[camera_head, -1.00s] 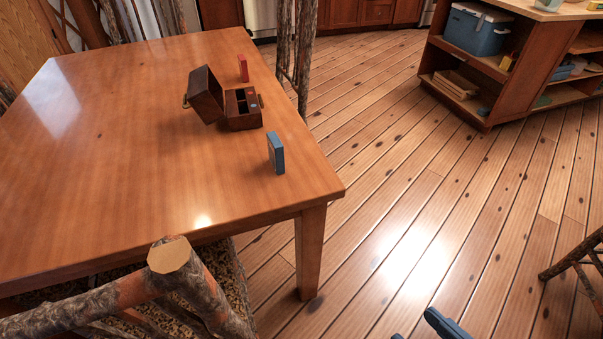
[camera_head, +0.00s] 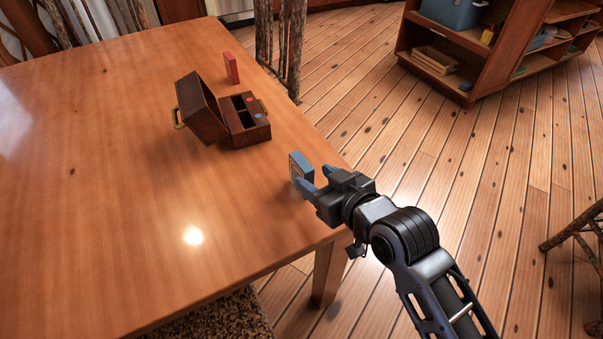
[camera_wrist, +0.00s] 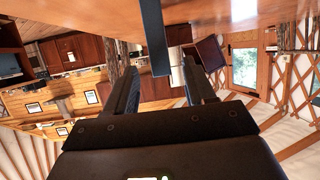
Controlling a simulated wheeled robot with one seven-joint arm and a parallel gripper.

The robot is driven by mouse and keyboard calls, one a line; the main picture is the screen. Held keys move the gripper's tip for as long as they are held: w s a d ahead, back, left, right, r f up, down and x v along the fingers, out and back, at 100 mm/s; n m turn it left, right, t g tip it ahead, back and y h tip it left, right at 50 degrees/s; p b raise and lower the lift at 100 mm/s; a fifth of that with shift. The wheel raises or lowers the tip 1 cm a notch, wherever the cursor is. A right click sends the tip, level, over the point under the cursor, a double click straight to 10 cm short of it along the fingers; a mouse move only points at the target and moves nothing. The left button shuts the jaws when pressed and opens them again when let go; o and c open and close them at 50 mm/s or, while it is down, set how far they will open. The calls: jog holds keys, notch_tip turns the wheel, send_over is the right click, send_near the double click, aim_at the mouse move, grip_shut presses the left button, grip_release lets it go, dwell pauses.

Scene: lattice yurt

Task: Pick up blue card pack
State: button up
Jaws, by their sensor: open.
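The blue card pack (camera_head: 298,164) stands upright on the wooden table (camera_head: 110,200), near its right edge. My gripper (camera_head: 315,178) is open and empty, close beside the pack on its near right side, with its fingers pointing at it. One finger partly hides the pack's lower part. In the wrist view, where the table is at the top, the pack (camera_wrist: 153,38) hangs down as a dark blue slab in line with the gap between the two fingers (camera_wrist: 160,72). I cannot tell whether the fingertips have passed its sides or touch it.
An open dark wooden box (camera_head: 243,125) with compartments and a raised lid stands behind the pack. A red card pack (camera_head: 231,68) stands upright beyond the box. A shelf unit (camera_head: 480,65) is at the upper right. The table's front left is clear.

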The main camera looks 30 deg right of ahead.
aim_at(302, 168)
jog(key=x, duration=0.6)
jog(key=shift+w, duration=0.35)
grip_shut()
